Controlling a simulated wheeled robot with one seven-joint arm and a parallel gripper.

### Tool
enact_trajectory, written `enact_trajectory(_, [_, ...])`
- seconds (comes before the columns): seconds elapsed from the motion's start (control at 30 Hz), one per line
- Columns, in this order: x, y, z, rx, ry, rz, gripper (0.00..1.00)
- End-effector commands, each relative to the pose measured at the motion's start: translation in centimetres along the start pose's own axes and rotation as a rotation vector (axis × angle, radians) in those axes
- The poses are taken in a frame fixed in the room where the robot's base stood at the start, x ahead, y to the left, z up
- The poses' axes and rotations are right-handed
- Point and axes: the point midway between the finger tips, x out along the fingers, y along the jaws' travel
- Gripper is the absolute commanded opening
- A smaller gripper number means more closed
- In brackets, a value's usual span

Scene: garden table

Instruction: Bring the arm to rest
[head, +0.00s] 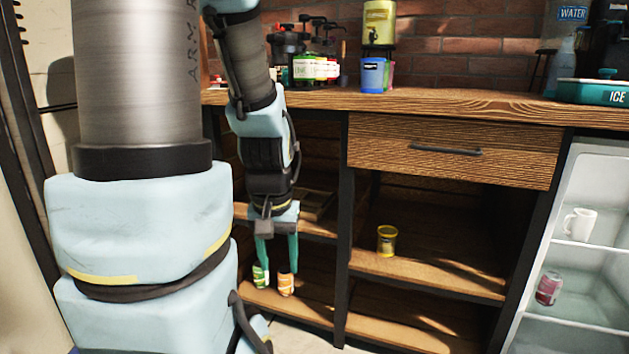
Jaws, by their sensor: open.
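My gripper (278,262) hangs pointing down in front of the left half of the wooden cabinet. Its two teal fingers are spread apart, with nothing seen between them. A green can (260,277) and an orange can (286,284) show just below the fingertips, at the lower left shelf (310,310). Their tops are partly hidden by the fingers. I cannot tell whether the fingers touch the cans.
A yellow tin (387,239) stands on the right middle shelf (440,277). The counter (450,101) holds bottles (305,68), cups (373,75), a drink dispenser (379,22) and an ice box (595,92). An open fridge (580,260) holds a white mug (579,224) and a can (548,288).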

Motion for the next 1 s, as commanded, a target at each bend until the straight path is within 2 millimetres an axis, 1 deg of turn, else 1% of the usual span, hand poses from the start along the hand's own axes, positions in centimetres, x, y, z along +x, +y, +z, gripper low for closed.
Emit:
enact_trajectory(0.03, [-3.2,0.0,-0.5,0.000,0.001,0.000,0.55])
enact_trajectory(0.2, [-8.6,0.0,-1.2,0.001,0.001,0.000,0.55])
enact_trajectory(0.7, [-23.8,0.1,-3.4,0.001,0.001,0.000,0.55])
enact_trajectory(0.83, [-26.9,0.1,-3.8,0.002,0.001,0.000,0.55])
enact_trajectory(0.9, [-28.0,0.1,-3.9,0.002,0.001,0.000,0.55])
enact_trajectory(1.0, [-28.9,0.1,-4.0,0.002,0.001,0.000,0.55])
